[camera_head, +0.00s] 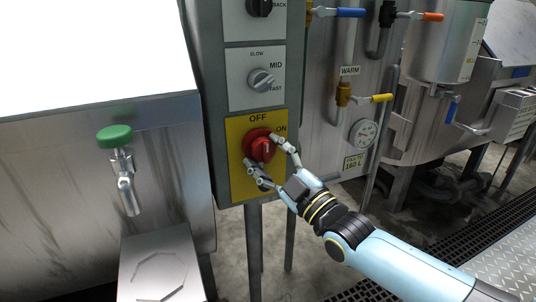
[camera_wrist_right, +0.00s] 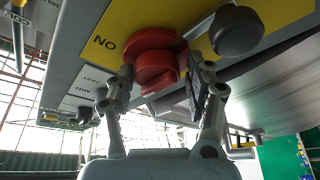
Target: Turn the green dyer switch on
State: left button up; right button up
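A red rotary switch (camera_head: 262,149) sits on a yellow plate (camera_head: 237,187) marked OFF at the top and ON at the right. Its raised grip stands roughly upright, towards OFF. My right gripper (camera_head: 274,160) is at the switch, with one finger at its upper right and the other below it. In the right wrist view the red switch (camera_wrist_right: 155,62) lies between the two spread fingers (camera_wrist_right: 160,85). I cannot tell whether the fingertips touch it. My left gripper is not in view.
Above the plate is a grey speed knob (camera_head: 261,79) and a black knob (camera_head: 259,7). A green-handled tap (camera_head: 115,137) stands left of the control box. Pipes with a yellow valve handle (camera_head: 381,98) and a gauge (camera_head: 363,133) are to the right.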

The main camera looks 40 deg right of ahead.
jog(key=shift+r, duration=0.2)
jog(key=c, duration=0.6)
